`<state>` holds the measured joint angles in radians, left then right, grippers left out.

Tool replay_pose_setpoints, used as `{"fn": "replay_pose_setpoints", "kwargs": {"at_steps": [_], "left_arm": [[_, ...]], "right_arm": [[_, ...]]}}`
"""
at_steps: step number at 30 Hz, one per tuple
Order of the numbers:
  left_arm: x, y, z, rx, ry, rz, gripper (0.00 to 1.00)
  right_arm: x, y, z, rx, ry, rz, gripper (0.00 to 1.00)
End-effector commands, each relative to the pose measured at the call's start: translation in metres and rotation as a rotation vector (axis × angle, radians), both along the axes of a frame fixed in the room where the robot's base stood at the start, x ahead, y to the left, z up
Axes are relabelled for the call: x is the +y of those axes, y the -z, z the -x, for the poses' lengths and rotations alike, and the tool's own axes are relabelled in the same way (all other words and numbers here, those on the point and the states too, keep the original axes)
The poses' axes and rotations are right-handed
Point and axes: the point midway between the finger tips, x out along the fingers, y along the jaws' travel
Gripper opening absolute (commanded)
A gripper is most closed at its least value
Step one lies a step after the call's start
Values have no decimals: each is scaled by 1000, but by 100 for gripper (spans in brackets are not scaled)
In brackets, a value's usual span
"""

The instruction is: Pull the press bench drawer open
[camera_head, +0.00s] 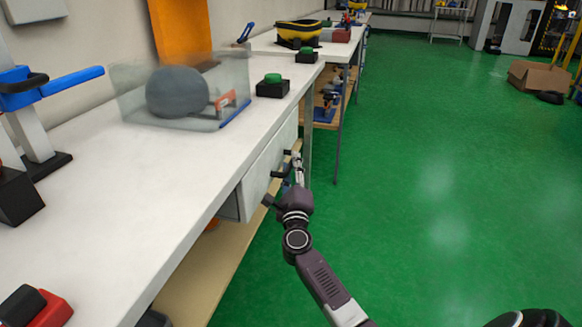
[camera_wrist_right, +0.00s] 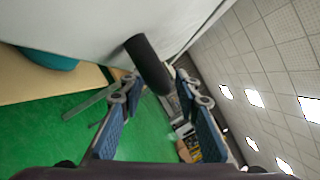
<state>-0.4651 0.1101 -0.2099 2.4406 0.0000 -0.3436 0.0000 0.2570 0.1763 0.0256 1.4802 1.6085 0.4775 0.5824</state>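The press bench (camera_head: 130,190) has a white top, with a pale drawer (camera_head: 262,172) under its right edge. The drawer front looks close to the bench face; I cannot tell if there is a small gap. A black bar handle (camera_wrist_right: 148,63) stands out from the white front in the wrist view. My right gripper (camera_head: 294,163) is at the drawer front; in the wrist view its blue-padded fingers (camera_wrist_right: 158,88) are apart, with the handle between or just beyond their tips. I cannot tell if they touch it. My left gripper is not in view.
On the bench stand a clear box with a grey ball (camera_head: 177,91), a green button (camera_head: 273,86), and a red-and-black block (camera_head: 35,308). A wooden shelf (camera_head: 215,270) lies below. The green floor (camera_head: 430,200) to the right is clear; a cardboard box (camera_head: 538,78) is far off.

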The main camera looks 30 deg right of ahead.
Motion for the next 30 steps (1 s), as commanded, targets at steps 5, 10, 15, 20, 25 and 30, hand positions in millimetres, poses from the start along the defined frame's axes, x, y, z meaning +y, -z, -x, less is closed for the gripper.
{"fn": "replay_pose_setpoints", "kwargs": {"at_steps": [5, 10, 15, 20, 25, 30], "left_arm": [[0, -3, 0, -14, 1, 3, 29], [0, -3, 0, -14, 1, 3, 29], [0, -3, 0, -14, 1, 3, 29], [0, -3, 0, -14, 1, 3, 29], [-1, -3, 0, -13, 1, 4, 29], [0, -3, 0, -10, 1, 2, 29]], "right_arm": [[-1, 0, -2, 1, -1, 0, 30], [-1, -1, -2, 0, -1, 0, 26], [-1, 0, -2, 1, 0, 1, 7], [-1, 0, -2, 1, -1, 1, 0], [-1, 0, -2, 1, -2, 0, 0], [-1, 0, -1, 2, -1, 0, 0]]}}
